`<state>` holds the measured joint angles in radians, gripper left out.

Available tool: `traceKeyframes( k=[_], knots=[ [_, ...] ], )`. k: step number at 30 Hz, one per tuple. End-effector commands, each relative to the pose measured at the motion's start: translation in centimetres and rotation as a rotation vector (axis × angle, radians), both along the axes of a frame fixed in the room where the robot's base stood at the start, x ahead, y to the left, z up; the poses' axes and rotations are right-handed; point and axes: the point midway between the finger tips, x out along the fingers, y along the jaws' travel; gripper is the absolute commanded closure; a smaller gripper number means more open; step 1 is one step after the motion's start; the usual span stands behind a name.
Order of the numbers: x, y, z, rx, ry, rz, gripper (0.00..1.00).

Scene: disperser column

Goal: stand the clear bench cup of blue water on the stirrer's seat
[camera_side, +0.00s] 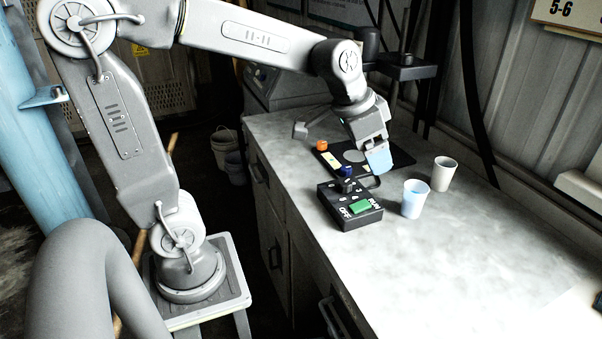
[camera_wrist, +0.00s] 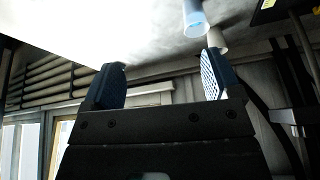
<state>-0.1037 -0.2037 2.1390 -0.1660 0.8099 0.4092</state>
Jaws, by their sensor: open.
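The clear cup of blue water (camera_side: 415,199) stands upright on the grey bench, right of the control box; it also shows at the top of the wrist view (camera_wrist: 195,20). The stirrer (camera_side: 401,158) is a black plate with a pale round seat (camera_side: 355,156), and no cup stands on the seat. My gripper (camera_side: 375,171) is over the front right part of the stirrer, left of and behind the cup. Its jaws are open and empty, and the wrist view (camera_wrist: 162,75) shows a wide gap between the blue fingers. My gripper hides part of the stirrer.
A whitish cup (camera_side: 444,174) stands close behind and right of the blue-water cup. A black control box (camera_side: 345,218) with a green switch stands in front of the stirrer. An orange knob (camera_side: 321,146) is at the stirrer's left. The bench's front right is clear.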

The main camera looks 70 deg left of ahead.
Motion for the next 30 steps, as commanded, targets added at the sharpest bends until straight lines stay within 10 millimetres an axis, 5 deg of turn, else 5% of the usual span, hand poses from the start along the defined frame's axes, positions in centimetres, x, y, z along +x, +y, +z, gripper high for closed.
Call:
traceKeyframes(
  k=[6, 12, 30],
  knots=[
    [-9.1, -1.4, 0.5, -0.005, -0.042, 0.118, 0.16],
    [-13.5, -1.6, -0.6, -0.012, -0.066, 0.193, 0.16],
    [-14.2, -1.5, -1.0, 0.001, -0.061, 0.199, 0.14]
  ],
)
